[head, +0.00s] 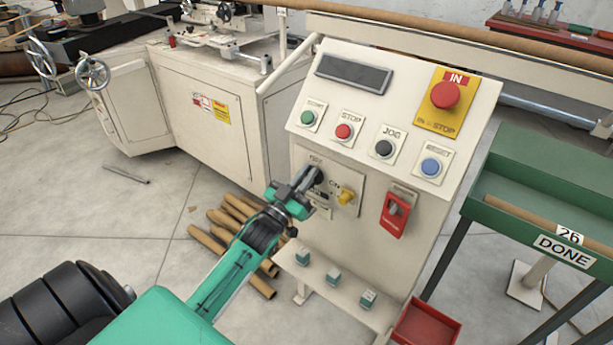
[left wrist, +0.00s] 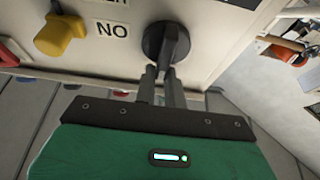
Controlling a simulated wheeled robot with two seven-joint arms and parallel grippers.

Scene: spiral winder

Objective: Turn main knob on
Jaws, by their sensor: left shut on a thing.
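The main knob (head: 318,174) is a black rotary knob on the front of the cream control panel (head: 350,225). An OFF label sits above it and an ON label to its right. In the left wrist view the knob (left wrist: 168,42) shows upside down, its bar in line with my fingers, beside the ON label. My left gripper (head: 303,181) is shut on the knob's bar from the front. Its two fingertips (left wrist: 160,78) close around the bar's end.
A yellow knob (head: 346,196) sits close right of the main knob. Green, red, black and blue buttons and a red emergency stop (head: 445,95) are above. A red lockout piece (head: 396,212) is to the right. Cardboard tubes (head: 225,225) lie on the floor behind my arm.

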